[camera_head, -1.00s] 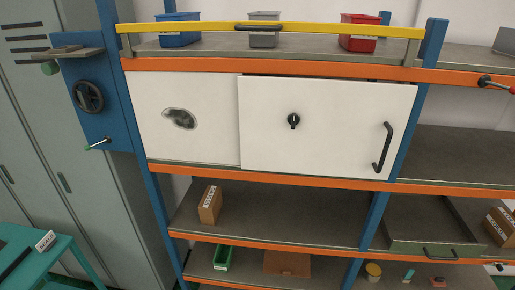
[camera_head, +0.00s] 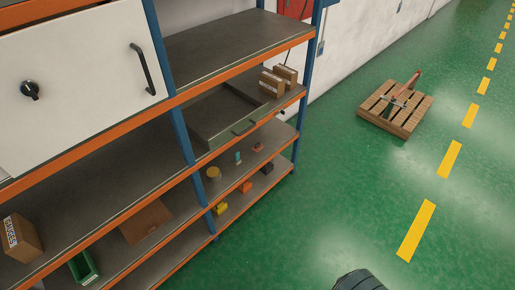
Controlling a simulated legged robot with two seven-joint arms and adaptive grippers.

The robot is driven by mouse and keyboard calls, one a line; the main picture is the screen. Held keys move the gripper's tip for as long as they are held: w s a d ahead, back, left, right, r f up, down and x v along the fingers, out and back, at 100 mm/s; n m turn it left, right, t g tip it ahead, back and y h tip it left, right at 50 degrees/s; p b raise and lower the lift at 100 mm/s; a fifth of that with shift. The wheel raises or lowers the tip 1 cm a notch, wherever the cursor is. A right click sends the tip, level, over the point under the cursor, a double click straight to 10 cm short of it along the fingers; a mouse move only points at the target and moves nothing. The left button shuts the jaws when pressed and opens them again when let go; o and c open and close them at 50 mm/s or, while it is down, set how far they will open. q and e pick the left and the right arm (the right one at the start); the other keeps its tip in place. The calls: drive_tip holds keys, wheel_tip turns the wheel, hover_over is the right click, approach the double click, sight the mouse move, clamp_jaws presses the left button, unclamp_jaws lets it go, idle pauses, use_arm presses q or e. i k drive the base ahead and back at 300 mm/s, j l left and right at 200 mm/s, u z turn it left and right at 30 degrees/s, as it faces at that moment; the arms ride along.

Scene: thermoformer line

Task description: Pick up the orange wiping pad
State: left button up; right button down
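A small orange-red block (camera_head: 258,147) lies on the shelf below the grey drawer, near the right end of the rack. A brighter orange item (camera_head: 246,187) lies on the shelf below that. Both are small, and I cannot tell for certain which is the wiping pad. Neither of my grippers shows in the head view.
Near the blocks stand a yellow-lidded jar (camera_head: 213,173), a teal item (camera_head: 238,157), a yellow item (camera_head: 220,208) and a dark item (camera_head: 267,168). Blue posts and orange shelf edges frame the rack. Green floor (camera_head: 340,190) is open to the right; a wooden pallet (camera_head: 396,108) lies beyond.

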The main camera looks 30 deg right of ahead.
sight(256, 147)
drive_tip(key=l+u, duration=0.1)
drive_tip(key=u, duration=0.45)
drive_tip(key=l+u, duration=0.45)
drive_tip(key=l, duration=0.45)
drive_tip(key=l+u, duration=0.4)
drive_tip(key=l, duration=0.45)
